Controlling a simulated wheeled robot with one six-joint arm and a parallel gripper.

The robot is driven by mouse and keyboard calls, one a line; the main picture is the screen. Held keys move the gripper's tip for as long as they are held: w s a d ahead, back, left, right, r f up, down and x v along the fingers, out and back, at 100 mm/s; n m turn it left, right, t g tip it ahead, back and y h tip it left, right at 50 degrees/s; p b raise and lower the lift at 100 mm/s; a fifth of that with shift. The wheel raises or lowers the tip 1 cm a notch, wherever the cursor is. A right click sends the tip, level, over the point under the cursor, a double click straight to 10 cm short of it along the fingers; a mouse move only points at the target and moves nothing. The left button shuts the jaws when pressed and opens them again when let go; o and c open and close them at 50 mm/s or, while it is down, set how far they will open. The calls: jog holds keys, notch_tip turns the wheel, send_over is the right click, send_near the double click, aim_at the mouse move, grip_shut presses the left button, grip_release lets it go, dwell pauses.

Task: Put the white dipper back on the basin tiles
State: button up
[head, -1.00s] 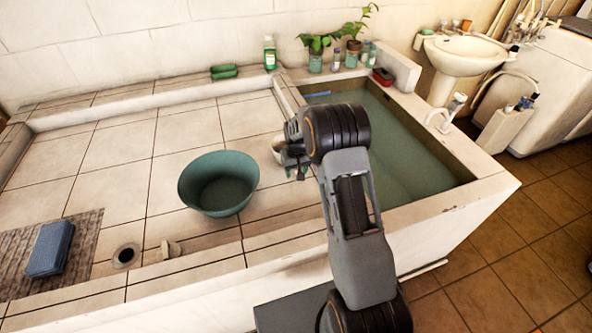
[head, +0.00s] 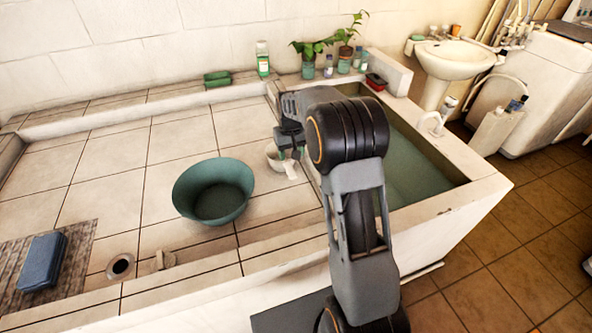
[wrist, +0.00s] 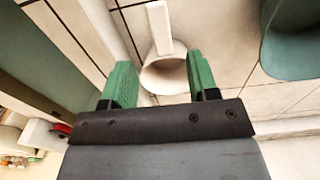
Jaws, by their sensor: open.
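The white dipper (head: 279,160) rests on the basin tiles (head: 185,133), right of the green bowl, with its handle pointing toward the front. It also shows in the wrist view (wrist: 165,75), just beyond and between the fingers, with its handle toward the top of the picture. My gripper (head: 289,153) is close above the dipper and partly hides it in the head view. In the wrist view its two green fingers (wrist: 162,85) are spread apart with nothing held between them.
The green bowl (head: 214,190) stands left of the dipper. The water tank (head: 410,175) lies right, behind my arm. A blue brush or box (head: 43,262) lies on a mat at left. A drain hole (head: 120,266) is near the front edge. Bottles and plants (head: 308,66) line the back ledge.

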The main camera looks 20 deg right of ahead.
jog(key=s+a+r+t, duration=0.25)
jog(key=s+r, duration=0.65)
jog(key=s, duration=0.5)
jog(key=s+a+f, duration=0.1)
jog(key=s+a, duration=0.1)
jog(key=s, duration=1)
jog(key=shift+t, duration=0.25)
jog(key=p+v, duration=0.1)
jog(key=w+p+v, duration=0.1)
jog(key=p+v, duration=0.1)
jog(key=shift+s+r, duration=0.15)
jog(key=shift+r, duration=0.25)
